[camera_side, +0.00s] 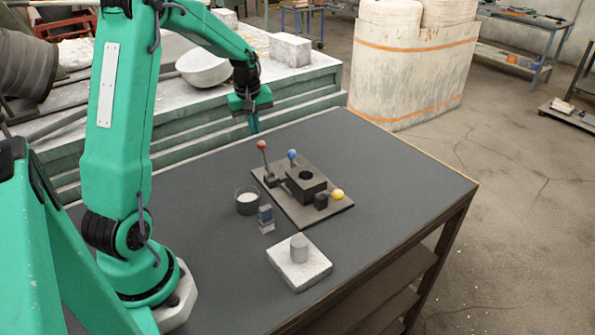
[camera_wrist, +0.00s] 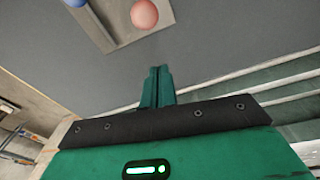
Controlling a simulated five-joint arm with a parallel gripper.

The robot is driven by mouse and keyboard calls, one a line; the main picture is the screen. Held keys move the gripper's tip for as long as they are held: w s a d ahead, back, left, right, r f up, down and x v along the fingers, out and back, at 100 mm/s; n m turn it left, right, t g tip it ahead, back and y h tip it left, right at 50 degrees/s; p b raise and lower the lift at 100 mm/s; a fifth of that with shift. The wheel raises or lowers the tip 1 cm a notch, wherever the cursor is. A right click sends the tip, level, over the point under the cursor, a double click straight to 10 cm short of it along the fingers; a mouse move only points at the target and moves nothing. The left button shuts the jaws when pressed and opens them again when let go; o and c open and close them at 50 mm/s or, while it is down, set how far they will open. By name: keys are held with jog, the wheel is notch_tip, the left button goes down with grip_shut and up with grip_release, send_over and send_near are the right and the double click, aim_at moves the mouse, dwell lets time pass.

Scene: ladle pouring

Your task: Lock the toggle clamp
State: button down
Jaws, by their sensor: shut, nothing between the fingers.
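A dark base plate (camera_side: 316,222) on the table carries a black block (camera_side: 306,186) with a round hole in its top. Around the block are levers with a red knob (camera_side: 261,145), a blue knob (camera_side: 292,154) and a yellow knob (camera_side: 337,195). The red-knobbed lever stands up steeply; the yellow knob sits low. I cannot tell which is the toggle clamp. My gripper (camera_side: 254,128) is shut and empty, above and beyond the red knob. In the wrist view, its closed fingers (camera_wrist: 157,75) are apart from the red knob (camera_wrist: 144,14); the blue knob (camera_wrist: 76,2) is cut by the edge.
A dark cup with white contents (camera_side: 247,201), a small blue-and-grey block (camera_side: 266,218) and a white slab (camera_side: 298,272) bearing a grey cylinder (camera_side: 299,247) stand near the plate. The table's right side is clear. Stepped green-grey blocks with a bowl (camera_side: 203,68) stand behind.

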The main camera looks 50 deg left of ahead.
aim_at(265, 159)
jog(key=shift+s+d+f, duration=0.15)
jog(key=shift+d, duration=0.45)
jog(key=shift+s+d+f, duration=0.15)
jog(key=shift+d, duration=0.45)
jog(key=shift+s+d+f, duration=0.15)
jog(key=shift+d, duration=0.45)
jog(key=shift+d+r, duration=0.25)
jog(key=shift+d, duration=0.15)
jog(key=shift+s+d+r, duration=0.1)
jog(key=shift+d+r, duration=0.25)
jog(key=shift+d, duration=0.5)
jog(key=shift+s+d+r, duration=0.1)
jog(key=shift+d+r, duration=0.1)
jog(key=shift+d, duration=0.55)
jog(key=shift+d+r, duration=0.2)
jog(key=shift+d, duration=0.55)
